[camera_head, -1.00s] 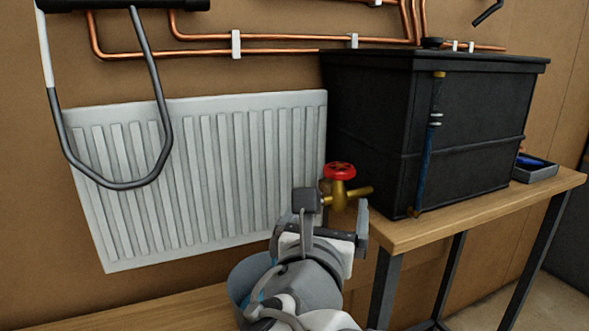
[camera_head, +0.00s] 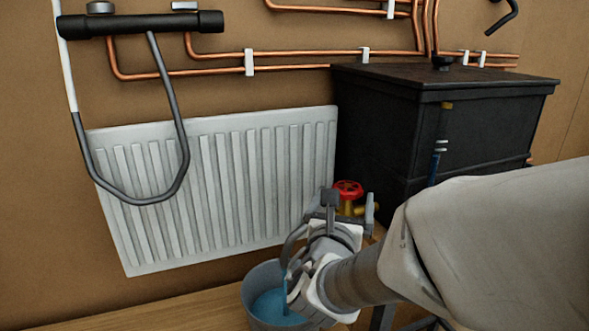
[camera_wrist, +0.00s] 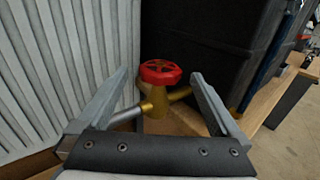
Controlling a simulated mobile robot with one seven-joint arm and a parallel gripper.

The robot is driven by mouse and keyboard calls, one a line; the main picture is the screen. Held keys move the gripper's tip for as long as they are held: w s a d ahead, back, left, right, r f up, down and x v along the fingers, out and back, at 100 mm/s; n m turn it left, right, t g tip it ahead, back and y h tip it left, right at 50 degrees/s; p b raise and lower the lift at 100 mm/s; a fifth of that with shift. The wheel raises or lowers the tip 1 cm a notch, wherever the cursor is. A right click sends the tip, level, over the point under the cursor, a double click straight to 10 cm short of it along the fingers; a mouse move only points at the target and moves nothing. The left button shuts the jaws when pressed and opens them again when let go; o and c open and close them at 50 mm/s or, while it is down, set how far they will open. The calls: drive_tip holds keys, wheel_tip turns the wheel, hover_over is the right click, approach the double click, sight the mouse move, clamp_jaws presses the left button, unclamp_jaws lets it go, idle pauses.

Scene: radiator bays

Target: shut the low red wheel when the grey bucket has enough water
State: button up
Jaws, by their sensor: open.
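The low red wheel (camera_head: 348,188) sits on a brass valve beside the black tank, and it also shows in the wrist view (camera_wrist: 160,72). My gripper (camera_head: 349,205) is just in front of the wheel. Its jaws are open, and in the wrist view (camera_wrist: 162,84) the wheel shows between and beyond the two fingers. The wheel is not gripped. The grey bucket (camera_head: 254,305) stands below and left of my gripper, with blue water (camera_head: 277,306) in it. A thin stream appears to run down into it. My wrist hides the bucket's right side.
The white radiator (camera_head: 215,190) hangs on the wall at left. The black tank (camera_head: 385,125) stands on a wooden bench (camera_wrist: 268,98) at right. A grey hose (camera_head: 160,200) loops down in front of the radiator. Copper pipes (camera_head: 300,53) run along the wall above.

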sight(349, 182)
drive_tip(key=x, duration=0.7)
drive_tip(key=shift+w+f, duration=0.1)
drive_tip(key=shift+w, duration=0.05)
drive_tip(key=c, duration=1.3)
